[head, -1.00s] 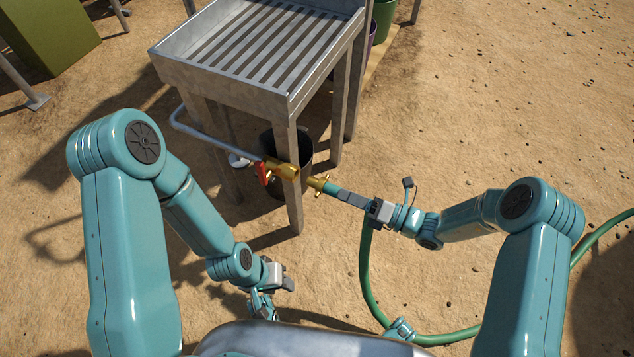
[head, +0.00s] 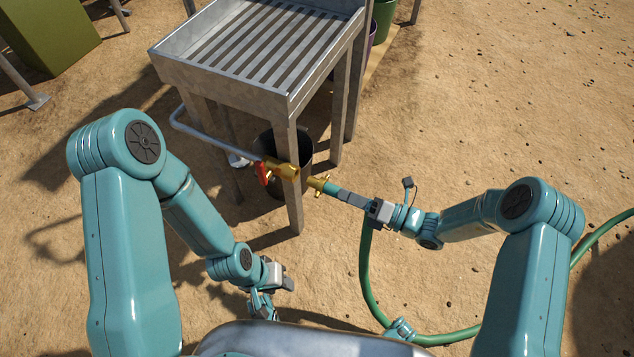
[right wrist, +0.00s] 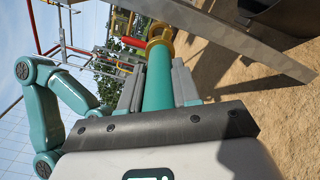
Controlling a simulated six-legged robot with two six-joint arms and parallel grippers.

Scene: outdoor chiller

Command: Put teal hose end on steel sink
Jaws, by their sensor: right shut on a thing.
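My right gripper (head: 353,198) is shut on the teal hose end (head: 331,188), which has a brass fitting at its tip. The hose end points left, toward a brass outlet (head: 284,169) with a red handle, and a small gap shows between them. In the right wrist view the teal hose end (right wrist: 158,80) lies between the fingers, its brass ring at the far end. The steel sink (head: 222,79) is a slatted metal tray on legs, above and left of the hose end. My left gripper (head: 287,280) is low at the centre left, away from the sink; its jaws are unclear.
A grey pipe (head: 205,138) runs to the brass outlet beside the front sink leg (head: 294,205). A dark bucket (head: 304,150) stands under the sink. The green hose (head: 366,275) hangs from my right gripper and curves right over open sandy ground.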

